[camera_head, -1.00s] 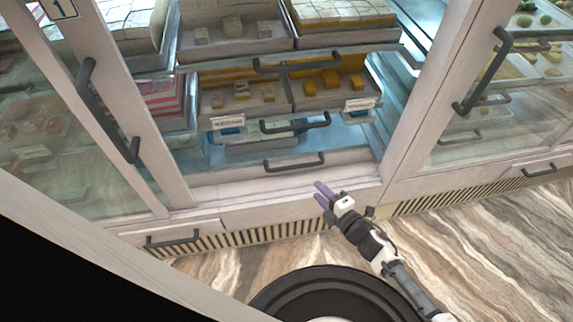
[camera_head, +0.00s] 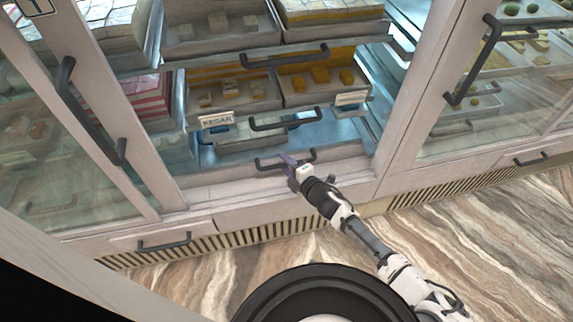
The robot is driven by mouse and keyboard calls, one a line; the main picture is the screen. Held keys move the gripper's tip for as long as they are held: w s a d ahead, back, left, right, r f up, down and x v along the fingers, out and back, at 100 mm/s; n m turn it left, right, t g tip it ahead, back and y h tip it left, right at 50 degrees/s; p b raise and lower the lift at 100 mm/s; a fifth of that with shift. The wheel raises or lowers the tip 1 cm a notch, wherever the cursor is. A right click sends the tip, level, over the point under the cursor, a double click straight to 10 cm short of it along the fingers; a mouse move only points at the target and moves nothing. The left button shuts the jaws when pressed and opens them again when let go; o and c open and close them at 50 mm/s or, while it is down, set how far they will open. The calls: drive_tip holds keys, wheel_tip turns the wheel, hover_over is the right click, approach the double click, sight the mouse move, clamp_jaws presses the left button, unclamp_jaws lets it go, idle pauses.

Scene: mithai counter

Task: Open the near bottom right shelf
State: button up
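The mithai counter's open middle section holds stacked shelves, each with a dark bar handle. The lowest handle (camera_head: 270,165) sits on the bottom shelf front (camera_head: 225,185), just above the counter's base.
Glass doors with handles stand left (camera_head: 88,110) and right (camera_head: 474,60) of the opening. Low drawer handles show at left (camera_head: 165,243) and right (camera_head: 531,160). Sweets trays (camera_head: 225,100) fill the shelves. Marbled floor (camera_head: 490,235) is free at lower right.

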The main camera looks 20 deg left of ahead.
drive_tip(key=shift+w+a, duration=0.1)
drive_tip(key=shift+a, duration=0.1)
clamp_jaws()
drive_tip(key=shift+d, duration=0.1)
